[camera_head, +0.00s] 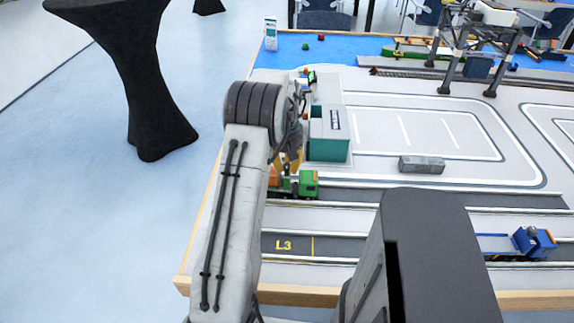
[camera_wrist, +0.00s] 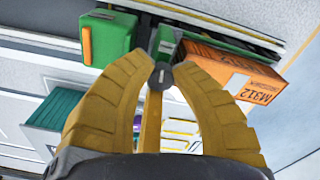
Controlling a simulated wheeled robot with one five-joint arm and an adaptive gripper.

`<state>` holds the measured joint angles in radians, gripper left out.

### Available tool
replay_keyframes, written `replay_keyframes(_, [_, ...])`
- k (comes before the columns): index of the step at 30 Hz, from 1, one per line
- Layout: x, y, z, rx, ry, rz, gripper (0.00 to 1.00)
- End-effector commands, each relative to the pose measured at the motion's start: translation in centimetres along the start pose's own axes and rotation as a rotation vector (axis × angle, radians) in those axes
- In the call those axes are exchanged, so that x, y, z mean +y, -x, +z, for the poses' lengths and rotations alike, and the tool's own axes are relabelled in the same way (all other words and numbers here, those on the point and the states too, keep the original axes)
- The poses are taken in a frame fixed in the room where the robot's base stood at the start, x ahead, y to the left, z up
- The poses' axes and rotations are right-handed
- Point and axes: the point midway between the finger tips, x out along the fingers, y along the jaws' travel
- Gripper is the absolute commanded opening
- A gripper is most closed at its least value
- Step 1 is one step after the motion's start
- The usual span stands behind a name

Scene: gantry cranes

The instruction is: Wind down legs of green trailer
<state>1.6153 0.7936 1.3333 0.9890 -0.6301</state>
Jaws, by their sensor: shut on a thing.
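The green truck (camera_head: 308,184) stands in a lane on the near left of the table, with an orange container (camera_head: 274,177) just left of it, partly hidden by my arm. In the wrist view, the green cab (camera_wrist: 108,36) is at upper left and the orange container marked M312 (camera_wrist: 236,72) at right. The green trailer (camera_wrist: 228,45) shows as a strip behind the container. My gripper (camera_wrist: 160,76) has its yellow fingertips closed around a small grey piece at the trailer's cab end, seemingly its leg handle. The legs themselves are not clearly visible.
A teal and white container (camera_head: 329,133) stands close behind the truck; its teal side also shows in the wrist view (camera_wrist: 55,110). A grey block (camera_head: 422,165) lies to the right. A blue truck (camera_head: 535,242) stands near right. A gantry crane (camera_head: 478,50) is at the back.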

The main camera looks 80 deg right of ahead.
Motion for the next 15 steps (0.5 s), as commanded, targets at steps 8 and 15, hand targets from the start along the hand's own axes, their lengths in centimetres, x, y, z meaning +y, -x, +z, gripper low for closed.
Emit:
replay_keyframes(8, [-0.20, -0.32, 0.08, -0.001, -0.123, -0.001, 0.00])
replay_keyframes(15, [-0.22, -0.38, 0.07, 0.000, -0.165, 0.000, 0.00])
